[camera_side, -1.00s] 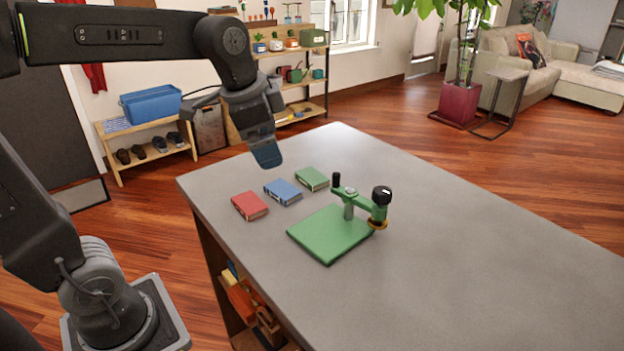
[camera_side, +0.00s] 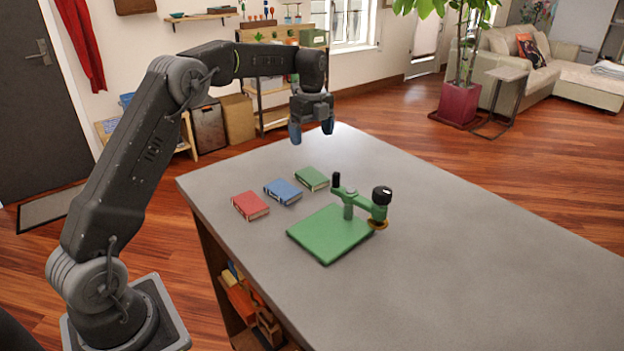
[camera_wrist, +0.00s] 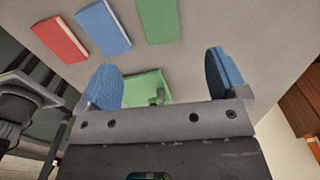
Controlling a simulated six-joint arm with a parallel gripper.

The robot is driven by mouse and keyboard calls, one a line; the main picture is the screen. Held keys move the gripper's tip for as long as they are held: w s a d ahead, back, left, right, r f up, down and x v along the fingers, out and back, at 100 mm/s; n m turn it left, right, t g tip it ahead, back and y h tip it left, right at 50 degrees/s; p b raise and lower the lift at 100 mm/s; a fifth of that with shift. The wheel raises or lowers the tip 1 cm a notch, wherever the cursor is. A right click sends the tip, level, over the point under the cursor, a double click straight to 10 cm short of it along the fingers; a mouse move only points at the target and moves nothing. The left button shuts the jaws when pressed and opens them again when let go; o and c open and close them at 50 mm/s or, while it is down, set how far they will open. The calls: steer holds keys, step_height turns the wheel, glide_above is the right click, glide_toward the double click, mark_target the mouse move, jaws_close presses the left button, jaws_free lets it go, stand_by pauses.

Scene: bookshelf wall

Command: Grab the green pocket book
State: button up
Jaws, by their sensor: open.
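The green pocket book (camera_side: 312,178) lies flat on the grey table, at the far end of a row of three books. It also shows in the wrist view (camera_wrist: 158,20), at the top, beyond my fingertips. My gripper (camera_side: 311,132) is open and empty, with blue fingers pointing down. It hangs in the air above the table's far end, apart from the green book. In the wrist view its two fingers (camera_wrist: 170,80) stand wide apart with no book between them.
A blue book (camera_side: 283,191) and a red book (camera_side: 250,205) lie beside the green one. A green stand with a flat base (camera_side: 325,238) and a short arm (camera_side: 362,200) stands close by. The table's right part (camera_side: 480,240) is clear.

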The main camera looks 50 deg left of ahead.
mark_target(312, 176)
steer(key=f, duration=1.2)
steer(key=shift+s+d+f, duration=0.1)
steer(key=shift+d, duration=0.1)
steer(key=c, duration=1)
